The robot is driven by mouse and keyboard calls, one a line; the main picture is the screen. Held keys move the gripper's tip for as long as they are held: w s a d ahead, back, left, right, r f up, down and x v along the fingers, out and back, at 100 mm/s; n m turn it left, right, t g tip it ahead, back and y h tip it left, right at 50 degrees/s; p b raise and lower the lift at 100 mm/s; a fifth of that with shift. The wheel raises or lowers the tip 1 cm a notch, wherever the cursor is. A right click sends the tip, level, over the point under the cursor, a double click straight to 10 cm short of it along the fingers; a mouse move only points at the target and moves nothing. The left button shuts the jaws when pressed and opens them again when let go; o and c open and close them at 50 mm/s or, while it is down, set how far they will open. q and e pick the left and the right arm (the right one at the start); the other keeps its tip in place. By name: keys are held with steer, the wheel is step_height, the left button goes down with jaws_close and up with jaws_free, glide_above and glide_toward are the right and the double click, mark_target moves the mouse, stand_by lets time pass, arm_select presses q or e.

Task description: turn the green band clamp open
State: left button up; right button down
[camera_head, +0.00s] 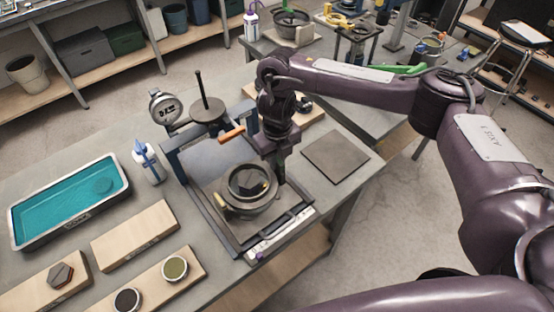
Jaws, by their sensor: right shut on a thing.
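A round metal ring-shaped body (234,203) with a dark opening sits on the flat plate of a dark frame in the middle of the bench. It seems to be the band clamp, though I cannot make out green on it. A small tan tab (221,201) shows at its left side. My right gripper (281,181) reaches down at the right edge of this ring. Its fingers are shut on a part there, which they hide. My left gripper is not in view.
A blue-capped bottle (148,163) and a teal-filled tray (70,200) stand left. Wooden blocks (134,234) lie at front left. A dark square mat (336,157) lies right of the gripper.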

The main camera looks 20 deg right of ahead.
steer(key=shift+n, duration=0.5)
steer(key=c, duration=1.4)
jaws_free()
steer(key=shift+r, duration=0.15)
step_height(320, 180, up, 8)
steer(key=p, duration=0.7)
steer(key=shift+f, duration=0.2)
